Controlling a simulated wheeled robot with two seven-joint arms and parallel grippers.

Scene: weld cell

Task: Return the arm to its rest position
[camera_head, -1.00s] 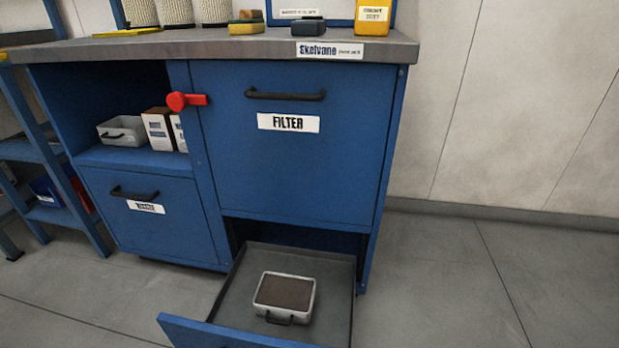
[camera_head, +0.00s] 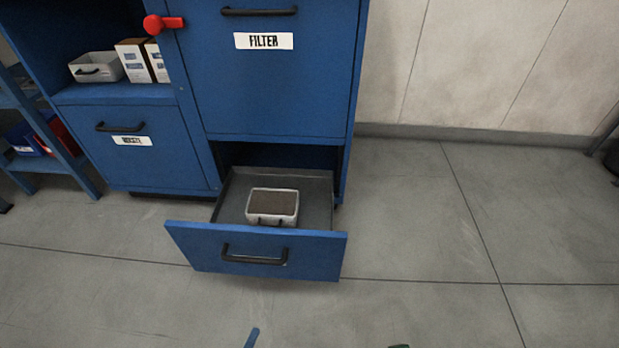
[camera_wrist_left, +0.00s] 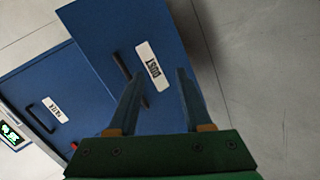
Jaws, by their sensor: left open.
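My left gripper (camera_wrist_left: 160,75) is open, with two blue fingers apart and nothing between them in the left wrist view. In the head view only a small blue tip of my left gripper (camera_head: 252,338) shows at the bottom edge, over the floor in front of the drawer. The rest of that arm is out of the frame. In the wrist view the fingers point at a blue panel (camera_wrist_left: 115,35) with a dark handle and a white label. No contact with it can be made out. My right gripper cannot be identified in either view.
An open drawer (camera_head: 300,256) juts from the blue cabinet (camera_head: 270,90); a grey tray with a brown block (camera_head: 272,204) sits inside. A red latch (camera_head: 160,24) sticks out above left. A blue shelf rack (camera_head: 50,150) stands left. Floor (camera_head: 450,240) at right is clear.

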